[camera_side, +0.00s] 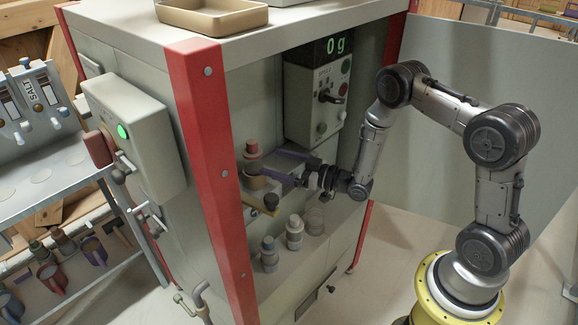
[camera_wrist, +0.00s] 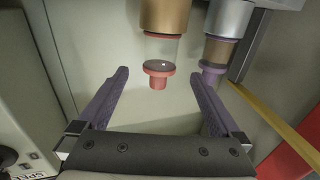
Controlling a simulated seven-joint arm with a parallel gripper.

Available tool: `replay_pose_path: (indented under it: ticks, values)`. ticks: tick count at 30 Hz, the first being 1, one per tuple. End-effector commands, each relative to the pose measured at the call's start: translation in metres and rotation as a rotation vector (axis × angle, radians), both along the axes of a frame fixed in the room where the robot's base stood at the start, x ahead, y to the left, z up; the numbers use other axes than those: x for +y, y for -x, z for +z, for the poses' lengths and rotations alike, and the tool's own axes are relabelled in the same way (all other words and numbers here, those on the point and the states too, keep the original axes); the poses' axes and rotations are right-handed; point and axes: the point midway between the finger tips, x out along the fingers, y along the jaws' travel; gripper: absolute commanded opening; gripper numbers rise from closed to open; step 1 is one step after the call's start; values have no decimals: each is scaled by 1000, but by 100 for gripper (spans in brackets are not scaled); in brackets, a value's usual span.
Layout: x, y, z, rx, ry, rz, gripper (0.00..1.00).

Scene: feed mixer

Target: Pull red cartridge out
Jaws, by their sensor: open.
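The red cartridge (camera_wrist: 157,77) shows in the wrist view as a red flanged end with a red stub. A clear section joins it to a red-rimmed brass cylinder (camera_wrist: 165,14). In the side view a pinkish-red cap (camera_side: 253,148) stands above a brass-coloured body, partly behind my fingers. My gripper (camera_wrist: 163,80) is open, its two purple fingers on either side of the red end in the wrist view, with visible gaps. No finger is seen touching it. In the side view my gripper (camera_side: 264,164) reaches into the cabinet at the cap's level or slightly below.
A purple-ended cartridge (camera_wrist: 212,68) under a silver cylinder sits close to my right finger in the wrist view. Several capped containers (camera_side: 294,232) stand lower in the cabinet. A red corner post (camera_side: 208,160) and a control box with a display (camera_side: 318,95) flank the opening.

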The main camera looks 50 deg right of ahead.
Motion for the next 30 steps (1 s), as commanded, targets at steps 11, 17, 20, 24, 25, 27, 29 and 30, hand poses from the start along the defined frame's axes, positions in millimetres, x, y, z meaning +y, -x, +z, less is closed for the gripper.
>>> replay_pose_path:
  ticks: [11, 17, 20, 24, 25, 27, 29, 30]
  values:
    - [22, -64, 0, -1, 0, 2, 100]
    - [29, -87, 0, 1, 1, 1, 100]
    - [30, -93, 0, 0, 0, -1, 100]
    - [31, -96, 0, 1, 0, -2, 100]
    - [31, -96, 0, 1, 0, -2, 100]
    - [31, -96, 0, 1, 0, -2, 100]
    - [31, -96, 0, 1, 0, -2, 100]
    - [31, -96, 0, 1, 0, -2, 100]
